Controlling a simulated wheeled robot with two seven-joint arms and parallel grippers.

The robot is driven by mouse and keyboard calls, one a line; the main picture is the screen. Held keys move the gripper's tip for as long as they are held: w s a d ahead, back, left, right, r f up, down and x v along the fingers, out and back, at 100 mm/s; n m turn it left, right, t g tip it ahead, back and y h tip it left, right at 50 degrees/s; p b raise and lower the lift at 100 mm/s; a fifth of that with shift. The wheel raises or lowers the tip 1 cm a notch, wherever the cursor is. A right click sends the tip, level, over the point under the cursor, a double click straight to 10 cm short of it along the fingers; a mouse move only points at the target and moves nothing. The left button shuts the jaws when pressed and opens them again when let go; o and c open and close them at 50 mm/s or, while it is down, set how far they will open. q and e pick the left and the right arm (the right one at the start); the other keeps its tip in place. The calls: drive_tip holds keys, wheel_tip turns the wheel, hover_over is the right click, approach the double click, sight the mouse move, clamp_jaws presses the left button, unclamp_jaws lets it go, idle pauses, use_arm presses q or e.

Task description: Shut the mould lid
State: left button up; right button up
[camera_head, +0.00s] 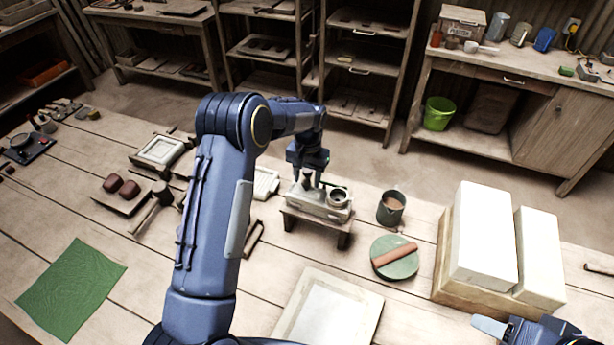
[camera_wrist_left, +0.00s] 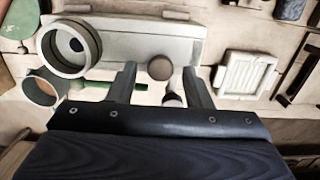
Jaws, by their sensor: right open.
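My left gripper (camera_head: 308,180) is over a low wooden stand (camera_head: 345,241) that bears a pale block (camera_head: 318,209) with a round ring (camera_head: 338,196). In the left wrist view the gripper (camera_wrist_left: 160,85) has its fingers apart. A brown knob (camera_wrist_left: 159,68) shows between them, with visible gaps on both sides. A framed white tile mould (camera_head: 160,150) lies at the back left. A small ribbed white piece (camera_head: 266,183) lies left of the stand. I cannot tell which part is the mould lid. My right gripper (camera_head: 500,329) is partly in view at bottom right, open, away from the stand.
White blocks (camera_head: 484,237) stand farther right. A framed white board (camera_head: 326,311) lies in front. A mallet (camera_head: 153,206) and green cloth (camera_head: 70,289) are left.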

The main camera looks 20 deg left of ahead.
use_arm(q)
drive_tip(key=r+b, duration=0.1)
drive_tip(key=r, duration=0.5)
drive_tip(key=shift+w+r+b, duration=0.2)
drive_tip(key=shift+r+b, duration=0.15)
drive_tip(key=shift+b, duration=0.05)
drive_tip(key=shift+r, duration=0.55)
